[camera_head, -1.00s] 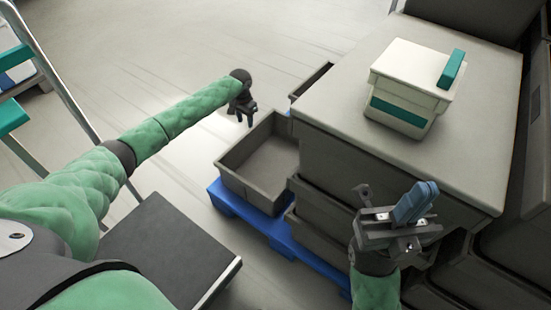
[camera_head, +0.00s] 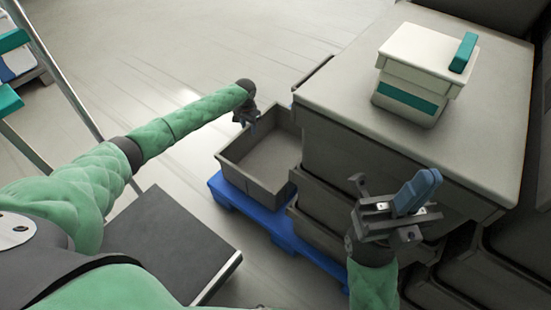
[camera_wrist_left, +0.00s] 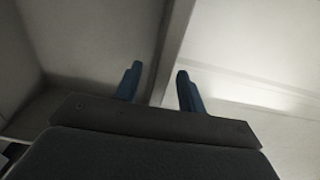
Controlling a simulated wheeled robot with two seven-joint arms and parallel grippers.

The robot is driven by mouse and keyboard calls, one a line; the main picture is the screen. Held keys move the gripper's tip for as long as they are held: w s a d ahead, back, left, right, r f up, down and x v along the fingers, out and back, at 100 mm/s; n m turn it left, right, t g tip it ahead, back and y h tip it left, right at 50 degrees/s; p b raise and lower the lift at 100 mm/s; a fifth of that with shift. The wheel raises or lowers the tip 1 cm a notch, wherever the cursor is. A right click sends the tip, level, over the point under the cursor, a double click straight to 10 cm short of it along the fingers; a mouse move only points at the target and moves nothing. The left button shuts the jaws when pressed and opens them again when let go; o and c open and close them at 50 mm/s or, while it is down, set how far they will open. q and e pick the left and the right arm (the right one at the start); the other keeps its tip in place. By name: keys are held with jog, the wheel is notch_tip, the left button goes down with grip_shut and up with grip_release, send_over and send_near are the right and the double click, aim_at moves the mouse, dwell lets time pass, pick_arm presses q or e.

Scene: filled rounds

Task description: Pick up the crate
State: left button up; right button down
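The crate (camera_head: 250,184) is a grey, open-topped, empty box on a blue pallet (camera_head: 262,228). My left gripper (camera_head: 244,126) is at its far left side, close to the rim. In the left wrist view, the two blue fingers of my left gripper (camera_wrist_left: 158,84) are apart, with the crate's rim (camera_wrist_left: 177,45) running between them. Whether they touch the wall cannot be told. My right gripper (camera_head: 412,194) is in front of the stacked crates, away from the crate on the pallet. Its blue fingers overlap in the view, so their opening is unclear.
A stack of grey crates with a flat grey top (camera_head: 345,95) stands right of the crate. A white box with a teal handle (camera_head: 415,75) sits on top. A metal ladder frame (camera_head: 62,80) is at the left. The floor beyond the crate is clear.

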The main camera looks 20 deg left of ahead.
pick_arm(q)
grip_shut()
jog(key=shift+r, duration=0.1)
dwell(1.2)
